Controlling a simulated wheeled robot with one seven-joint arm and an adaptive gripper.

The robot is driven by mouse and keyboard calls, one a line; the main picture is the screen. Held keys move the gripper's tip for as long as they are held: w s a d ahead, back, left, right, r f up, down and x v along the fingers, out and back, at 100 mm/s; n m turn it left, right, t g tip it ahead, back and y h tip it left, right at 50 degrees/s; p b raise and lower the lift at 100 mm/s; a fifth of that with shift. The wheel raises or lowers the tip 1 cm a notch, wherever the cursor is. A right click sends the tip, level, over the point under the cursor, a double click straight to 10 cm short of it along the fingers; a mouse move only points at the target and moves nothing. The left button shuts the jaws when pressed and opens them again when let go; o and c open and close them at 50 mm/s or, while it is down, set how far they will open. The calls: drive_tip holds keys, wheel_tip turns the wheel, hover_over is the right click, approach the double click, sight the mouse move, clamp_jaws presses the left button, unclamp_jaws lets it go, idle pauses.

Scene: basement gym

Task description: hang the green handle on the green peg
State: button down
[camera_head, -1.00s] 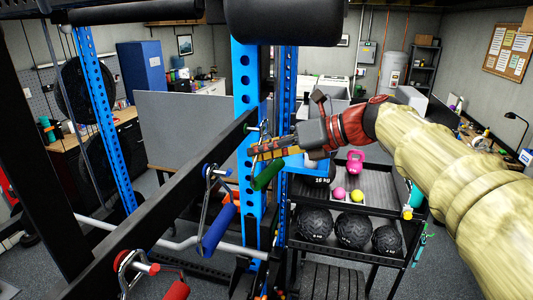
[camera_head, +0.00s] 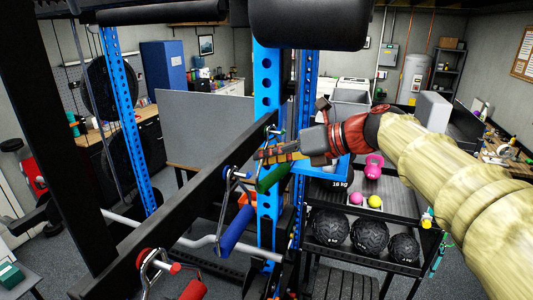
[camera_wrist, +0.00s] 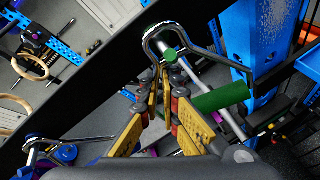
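The green handle, a bent metal frame with a green grip (camera_head: 272,178), is at the far end of the black rack beam. Its grip also shows in the wrist view (camera_wrist: 222,97). My gripper (camera_head: 264,154) is at the handle; in the wrist view its yellow fingers (camera_wrist: 160,75) close together on one limb of the metal frame. The green peg (camera_wrist: 170,55) shows its round green end inside the frame's top loop. I cannot tell whether the loop is around the shaft or in front of the end. In the head view the peg is small and partly hidden.
A blue handle (camera_head: 236,229) and a red handle (camera_head: 193,290) hang nearer along the black beam (camera_head: 185,205). A blue upright (camera_head: 267,100) stands just behind my gripper. A rack with black balls (camera_head: 330,227) and a pink kettlebell (camera_head: 374,166) is at the right.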

idle(0.4)
drive_tip(key=c, duration=2)
unclamp_jaws()
drive_tip(key=shift+o, duration=0.2)
